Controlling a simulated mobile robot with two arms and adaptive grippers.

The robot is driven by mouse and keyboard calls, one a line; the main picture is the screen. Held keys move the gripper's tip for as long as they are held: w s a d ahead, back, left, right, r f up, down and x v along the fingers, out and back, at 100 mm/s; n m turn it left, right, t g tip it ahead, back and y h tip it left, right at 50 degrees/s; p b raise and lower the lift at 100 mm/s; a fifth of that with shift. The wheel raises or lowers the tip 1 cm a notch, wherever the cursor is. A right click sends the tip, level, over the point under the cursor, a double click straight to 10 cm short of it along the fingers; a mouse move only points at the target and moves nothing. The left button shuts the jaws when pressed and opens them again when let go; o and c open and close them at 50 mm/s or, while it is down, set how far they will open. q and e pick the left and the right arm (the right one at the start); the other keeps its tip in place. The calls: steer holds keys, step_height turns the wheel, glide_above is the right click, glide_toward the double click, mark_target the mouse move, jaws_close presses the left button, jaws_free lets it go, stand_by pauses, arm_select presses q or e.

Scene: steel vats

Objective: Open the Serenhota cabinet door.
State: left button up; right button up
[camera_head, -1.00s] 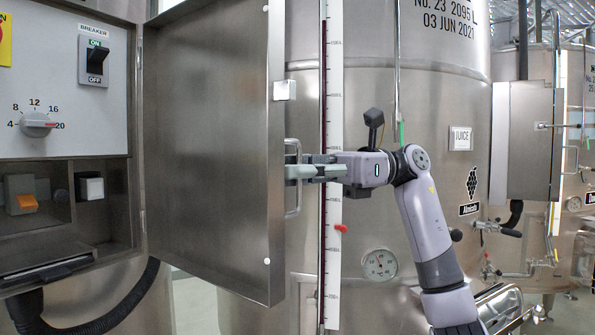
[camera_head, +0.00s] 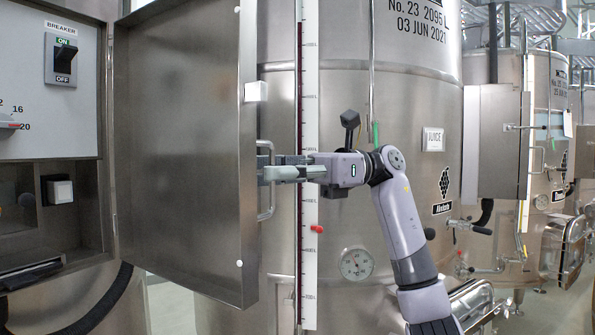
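The steel cabinet door (camera_head: 185,150) stands wide open, swung out to the right of the cabinet, with its inner face toward me. Its bar handle (camera_head: 268,203) is on the outer side near the free edge. My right gripper (camera_head: 266,172) is at this handle, its fingers pointing left and level with the handle's upper half. The door edge partly hides the fingertips, so I cannot tell whether they close on the bar. The open cabinet (camera_head: 85,245) shows a breaker switch (camera_head: 63,60), a dial at the left edge and a white button (camera_head: 60,190). My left gripper is not in view.
A large steel vat (camera_head: 400,100) with a red-marked level scale (camera_head: 309,265) and a gauge (camera_head: 356,264) stands behind my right arm. Another cabinet (camera_head: 500,140) and more vats are at the right. A black hose (camera_head: 95,305) hangs below the cabinet.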

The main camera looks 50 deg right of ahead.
steer(key=v, duration=1.1)
steer(key=shift+s+d, duration=0.1)
steer(key=shift+d, duration=0.1)
